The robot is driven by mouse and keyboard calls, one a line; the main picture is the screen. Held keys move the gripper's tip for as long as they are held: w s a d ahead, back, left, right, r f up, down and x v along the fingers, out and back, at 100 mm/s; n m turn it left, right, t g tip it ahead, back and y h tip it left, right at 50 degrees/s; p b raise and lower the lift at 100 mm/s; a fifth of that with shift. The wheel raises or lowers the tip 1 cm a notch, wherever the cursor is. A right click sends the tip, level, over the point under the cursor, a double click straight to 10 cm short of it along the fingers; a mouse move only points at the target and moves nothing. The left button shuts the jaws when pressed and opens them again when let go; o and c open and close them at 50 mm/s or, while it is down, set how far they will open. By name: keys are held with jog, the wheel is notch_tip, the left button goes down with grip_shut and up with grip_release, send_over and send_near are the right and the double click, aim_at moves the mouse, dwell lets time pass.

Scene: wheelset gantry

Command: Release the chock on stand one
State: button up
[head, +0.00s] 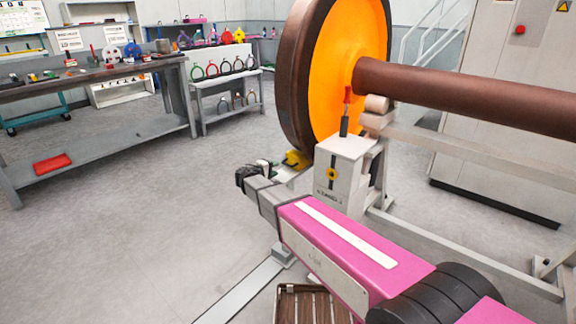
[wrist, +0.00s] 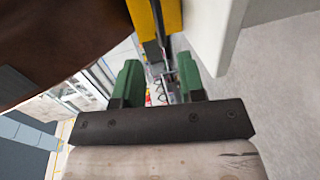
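A yellow chock (head: 297,160) sits low against the orange-faced wheel, beside a pale stand (head: 340,172). The stand's label is too small to read surely. A red-tipped lever (head: 346,108) rises from its top, and a yellow round knob (head: 331,174) is on its face. My gripper (head: 268,164) is just left of the chock, its fingers partly hidden by my wrist. In the wrist view my gripper (wrist: 159,78) has its two green fingers apart. A yellow part with a dark bar (wrist: 157,20) is just beyond the fingertips; I cannot tell whether they touch.
The large brown-rimmed wheel (head: 292,75) and its axle (head: 460,95) stand close to my gripper; the rim also fills the wrist view's upper left (wrist: 55,40). A workbench (head: 110,145) and a shelf rack (head: 225,85) stand at the left. The floor between is clear.

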aim_at(298, 158)
jog(key=x, duration=0.9)
jog(key=shift+d, duration=0.1)
grip_shut()
